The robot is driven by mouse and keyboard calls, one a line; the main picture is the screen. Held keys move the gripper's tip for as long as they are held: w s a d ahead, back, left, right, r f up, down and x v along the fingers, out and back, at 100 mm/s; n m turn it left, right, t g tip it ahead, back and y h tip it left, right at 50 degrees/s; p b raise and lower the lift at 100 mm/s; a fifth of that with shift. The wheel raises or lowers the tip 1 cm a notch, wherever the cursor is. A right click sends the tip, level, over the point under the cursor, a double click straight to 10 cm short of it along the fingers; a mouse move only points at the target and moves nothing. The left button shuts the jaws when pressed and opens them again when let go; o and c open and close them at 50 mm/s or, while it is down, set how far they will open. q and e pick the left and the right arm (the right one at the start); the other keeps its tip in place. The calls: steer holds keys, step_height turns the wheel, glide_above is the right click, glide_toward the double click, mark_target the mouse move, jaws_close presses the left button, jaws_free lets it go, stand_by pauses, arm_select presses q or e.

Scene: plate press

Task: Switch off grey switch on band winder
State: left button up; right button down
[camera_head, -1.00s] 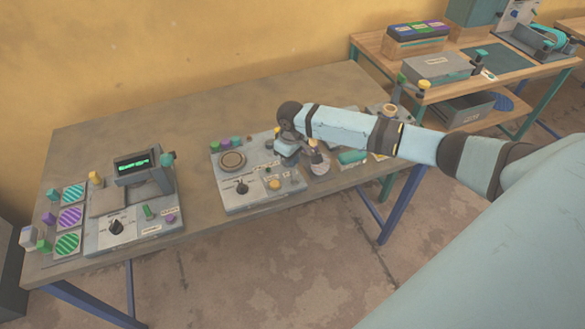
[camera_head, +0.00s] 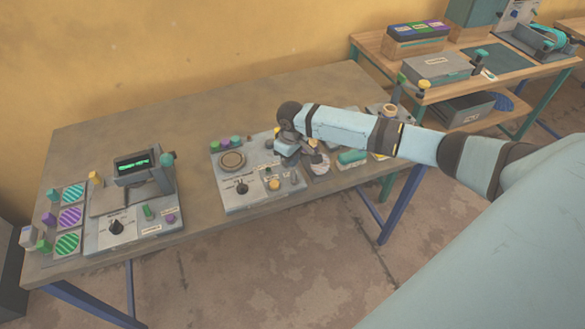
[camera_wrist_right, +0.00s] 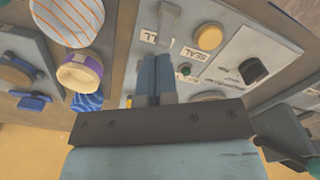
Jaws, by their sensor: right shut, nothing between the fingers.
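The panel (camera_head: 222,189) in the middle of the table carries a black knob, a yellow button and small labels; I cannot read a machine name on it. A small grey switch (camera_head: 294,178) stands near its right front corner. In the right wrist view the grey switch (camera_wrist_right: 168,16) stands just beyond the fingertips, beside a label ending in "LL". My right gripper (camera_head: 294,158) is over the right part of this panel, behind the switch. In the wrist view its fingers (camera_wrist_right: 155,62) are together and empty. Contact with the switch cannot be told. My left gripper is out of view.
Close by on the panel are the yellow button (camera_wrist_right: 208,37), the black knob (camera_wrist_right: 253,70) and a round dial (camera_head: 232,160). A roll with a purple rim (camera_wrist_right: 80,73) lies beside it. Another device (camera_head: 130,225) stands left. The table's back is clear.

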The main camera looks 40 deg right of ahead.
steer(key=shift+f, duration=0.8)
stand_by(0.5)
steer(key=shift+s, duration=0.1)
step_height(320, 180, up, 3)
steer(key=p, duration=0.3)
step_height(320, 180, up, 4)
steer(key=p, duration=0.4)
steer(key=shift+p, duration=0.3)
